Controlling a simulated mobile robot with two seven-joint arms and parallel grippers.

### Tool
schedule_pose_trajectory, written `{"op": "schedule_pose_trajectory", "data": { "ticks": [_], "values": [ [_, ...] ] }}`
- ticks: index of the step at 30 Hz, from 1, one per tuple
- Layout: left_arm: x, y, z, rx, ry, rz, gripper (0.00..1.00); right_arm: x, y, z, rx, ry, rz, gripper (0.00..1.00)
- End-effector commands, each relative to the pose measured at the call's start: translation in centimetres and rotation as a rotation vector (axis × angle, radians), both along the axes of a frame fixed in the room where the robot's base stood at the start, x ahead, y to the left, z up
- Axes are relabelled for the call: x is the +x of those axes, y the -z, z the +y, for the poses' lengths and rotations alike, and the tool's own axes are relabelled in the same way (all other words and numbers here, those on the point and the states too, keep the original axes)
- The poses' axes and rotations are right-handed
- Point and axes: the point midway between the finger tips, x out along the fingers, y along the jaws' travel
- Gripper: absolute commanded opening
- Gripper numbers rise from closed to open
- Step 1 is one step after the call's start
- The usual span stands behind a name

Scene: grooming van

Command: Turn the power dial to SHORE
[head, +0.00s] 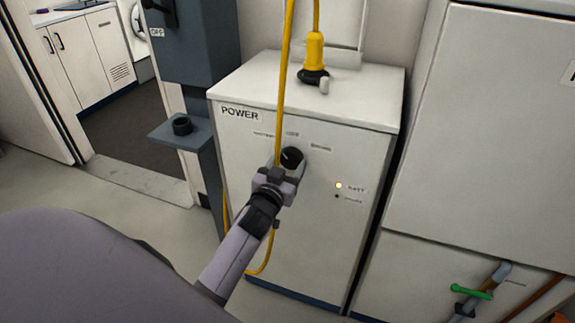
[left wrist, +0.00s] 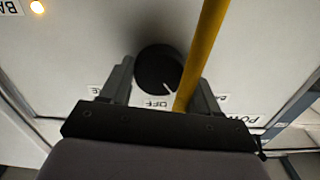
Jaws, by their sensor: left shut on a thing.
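The black power dial (head: 292,157) is on the front of the white cabinet, below the OFF label and between a label on its left and the SHORE label (head: 321,148) on its right. In the left wrist view the dial (left wrist: 158,68) appears upside down, its white pointer mark close to OFF and slanting a little to the battery side. My left gripper (head: 283,170) is shut on the dial, one finger on each side. The BATT lamp (head: 338,185) glows; the lamp below it (head: 336,196) is dark. My right gripper is not in view.
A yellow cable (head: 284,80) hangs across the cabinet front, close beside the dial and my left gripper. A yellow plug (head: 315,50) stands on the cabinet top (head: 250,82). A blue-grey shelf (head: 165,133) juts out at left. A green lever (head: 470,291) is at lower right.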

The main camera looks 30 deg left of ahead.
Motion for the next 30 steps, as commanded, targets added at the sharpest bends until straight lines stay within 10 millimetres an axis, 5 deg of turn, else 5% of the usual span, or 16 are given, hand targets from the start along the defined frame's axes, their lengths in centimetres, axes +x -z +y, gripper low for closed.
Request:
{"op": "schedule_pose_trajectory", "data": {
  "ticks": [30],
  "values": [
    [0.0, -0.27, 0.26, 0.912, -0.001, 0.216, 0.31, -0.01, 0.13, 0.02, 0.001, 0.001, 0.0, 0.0]
  ]
}}
